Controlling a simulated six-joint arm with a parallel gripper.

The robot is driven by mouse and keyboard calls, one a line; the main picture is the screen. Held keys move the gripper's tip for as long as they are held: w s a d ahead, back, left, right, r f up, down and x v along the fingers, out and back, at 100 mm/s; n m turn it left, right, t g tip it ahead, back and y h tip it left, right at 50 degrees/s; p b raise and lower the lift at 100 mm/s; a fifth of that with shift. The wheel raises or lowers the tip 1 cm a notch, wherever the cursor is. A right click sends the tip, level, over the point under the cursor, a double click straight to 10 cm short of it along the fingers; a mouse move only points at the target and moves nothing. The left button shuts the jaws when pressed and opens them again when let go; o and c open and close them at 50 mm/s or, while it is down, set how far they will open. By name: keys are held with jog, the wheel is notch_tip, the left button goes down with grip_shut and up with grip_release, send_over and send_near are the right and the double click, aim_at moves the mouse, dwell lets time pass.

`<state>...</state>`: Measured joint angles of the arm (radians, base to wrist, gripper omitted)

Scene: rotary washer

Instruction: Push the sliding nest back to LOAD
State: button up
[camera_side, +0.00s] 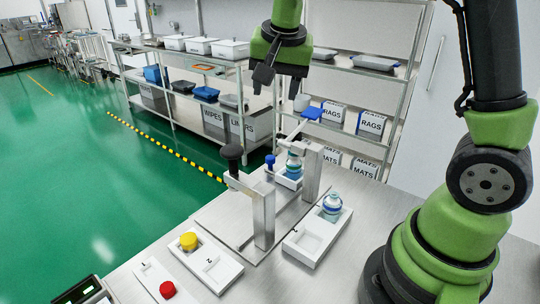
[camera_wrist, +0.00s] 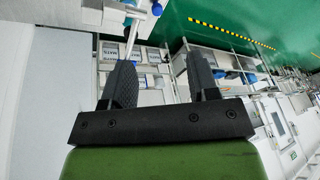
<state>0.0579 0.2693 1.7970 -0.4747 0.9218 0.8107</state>
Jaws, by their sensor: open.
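The sliding nest appears to be the small white block (camera_side: 288,182) on the metal plate between two upright metal posts. A blue-and-white bottle (camera_side: 293,165) stands in it, and a blue knob (camera_side: 270,160) rises at its left. I cannot read a LOAD mark. My gripper (camera_side: 279,87) hangs above and behind the fixture, fingers pointing down, apart and empty. It is clear of the nest and of the blue-tipped lever (camera_side: 306,117). In the wrist view, my gripper (camera_wrist: 159,62) shows two spread black fingers with nothing between them.
A black-knobbed lever (camera_side: 232,155) stands at the left post (camera_side: 262,215). A white tray (camera_side: 318,240) at right holds another bottle (camera_side: 331,205). White trays with a yellow knob (camera_side: 188,240) and a red button (camera_side: 167,289) sit in front. Shelves (camera_side: 345,75) stand behind the table.

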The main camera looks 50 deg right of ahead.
aim_at(270, 157)
jog(key=w+d+f+m, duration=0.1)
jog(key=w+d+f, duration=0.2)
jog(key=f, duration=0.4)
jog(key=w+d+f+m+g+h, duration=0.1)
jog(key=w+d+f, duration=0.1)
jog(key=f, duration=0.6)
jog(key=w+d+f+m+g+h, duration=0.1)
jog(key=w+d+f, duration=0.2)
jog(key=f, duration=0.4)
jog(key=shift+w+d+f+m, duration=0.3)
jog(key=shift+d+f+m, duration=0.1)
jog(key=shift+d, duration=0.05)
